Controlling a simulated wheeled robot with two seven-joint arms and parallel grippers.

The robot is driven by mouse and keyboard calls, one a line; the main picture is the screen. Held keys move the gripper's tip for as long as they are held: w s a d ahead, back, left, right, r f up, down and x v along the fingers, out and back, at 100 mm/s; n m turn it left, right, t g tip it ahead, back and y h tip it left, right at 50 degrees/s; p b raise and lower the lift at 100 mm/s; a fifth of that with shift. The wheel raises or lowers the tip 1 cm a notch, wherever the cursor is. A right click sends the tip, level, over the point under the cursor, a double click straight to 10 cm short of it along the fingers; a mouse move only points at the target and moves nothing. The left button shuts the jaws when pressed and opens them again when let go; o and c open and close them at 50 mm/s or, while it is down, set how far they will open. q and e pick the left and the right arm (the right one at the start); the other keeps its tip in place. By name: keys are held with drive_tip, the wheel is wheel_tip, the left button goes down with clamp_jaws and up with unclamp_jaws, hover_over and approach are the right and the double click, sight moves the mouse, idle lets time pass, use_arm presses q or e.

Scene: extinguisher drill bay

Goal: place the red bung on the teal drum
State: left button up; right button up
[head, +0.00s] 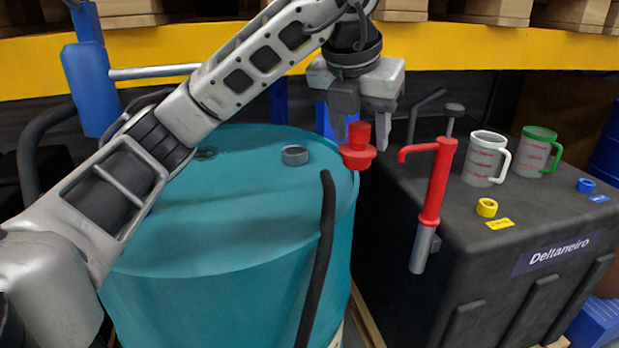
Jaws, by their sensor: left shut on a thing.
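The red bung (358,154) is a stepped red plug, held upright between the fingertips of my left gripper (363,125). The gripper points down and is shut on the bung's upper part. In the head view the bung overlaps the right rim of the teal drum (230,215); its height above the rim is hard to judge. The drum's top has a grey ring-like fitting (295,155) to the left of the bung and a dark round fitting (206,153) farther left, partly beside my arm. My right gripper is not in view.
A black hose (322,250) hangs over the drum's front right. A yellow shelf beam (480,47) crosses behind.

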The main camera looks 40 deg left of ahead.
use_arm(q)
drive_tip(key=a+f, duration=0.6)
drive_tip(key=shift+a+f, duration=0.1)
drive_tip(key=shift+a, duration=0.1)
drive_tip(key=f, duration=0.3)
drive_tip(key=shift+s+a+f, duration=0.1)
drive_tip(key=shift+a+f, duration=0.05)
drive_tip(key=shift+a, duration=0.15)
drive_tip(key=shift+f, duration=0.2)
drive_tip(key=shift+f, duration=0.2)
drive_tip(key=o, duration=1.1)
drive_tip(key=shift+r, duration=0.1)
